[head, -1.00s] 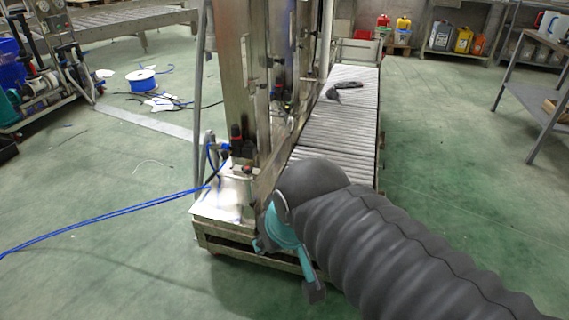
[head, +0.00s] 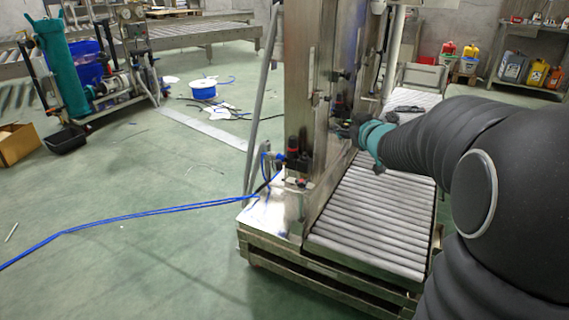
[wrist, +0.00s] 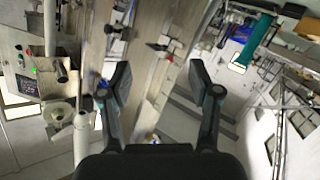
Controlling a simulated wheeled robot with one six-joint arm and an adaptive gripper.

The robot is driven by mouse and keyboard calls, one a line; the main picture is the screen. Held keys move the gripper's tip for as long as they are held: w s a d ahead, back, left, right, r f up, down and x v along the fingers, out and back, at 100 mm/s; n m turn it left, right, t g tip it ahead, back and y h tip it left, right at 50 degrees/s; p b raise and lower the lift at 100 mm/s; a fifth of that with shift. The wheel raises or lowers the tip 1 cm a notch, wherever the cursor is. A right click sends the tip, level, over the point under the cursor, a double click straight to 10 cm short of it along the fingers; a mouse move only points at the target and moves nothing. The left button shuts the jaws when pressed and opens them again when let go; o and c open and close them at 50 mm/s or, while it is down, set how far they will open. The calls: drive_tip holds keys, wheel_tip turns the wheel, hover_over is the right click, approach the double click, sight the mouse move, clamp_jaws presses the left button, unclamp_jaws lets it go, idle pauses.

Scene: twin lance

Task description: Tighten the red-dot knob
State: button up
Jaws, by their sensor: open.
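My gripper (wrist: 160,78) is open and empty in the wrist view, its two dark fingers spread apart. Between and beyond the fingertips, a small dark knob-like part (wrist: 158,46) with a red spot beside it stands out from the metal column. It is too small to tell surely whether it is the red-dot knob. In the head view, my gripper (head: 346,131) is beside the steel column (head: 311,130), above the rollers. Dark fittings with red tops (head: 293,146) sit lower on the column's left side. The gripper appears apart from them.
A blue hose (head: 130,217) crosses the floor at left. A teal-tank cart (head: 58,65) and blue spool (head: 203,90) stand back left.

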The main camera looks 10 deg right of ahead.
drive_tip(key=w+f+n+y, duration=0.2)
drive_tip(key=w+f+y, duration=0.2)
drive_tip(key=f, duration=0.1)
drive_tip(key=n+g+y+b, duration=0.3)
drive_tip(key=n+g+y, duration=0.35)
drive_tip(key=y, duration=0.45)
approach(302, 180)
drive_tip(key=shift+m+g, duration=0.35)
drive_tip(key=shift+m, duration=0.1)
drive_tip(key=x, duration=1)
drive_tip(key=shift+w, duration=0.1)
drive_tip(key=shift+c, duration=0.2)
drive_tip(key=shift+r, duration=0.1)
drive_tip(key=c, duration=1.1)
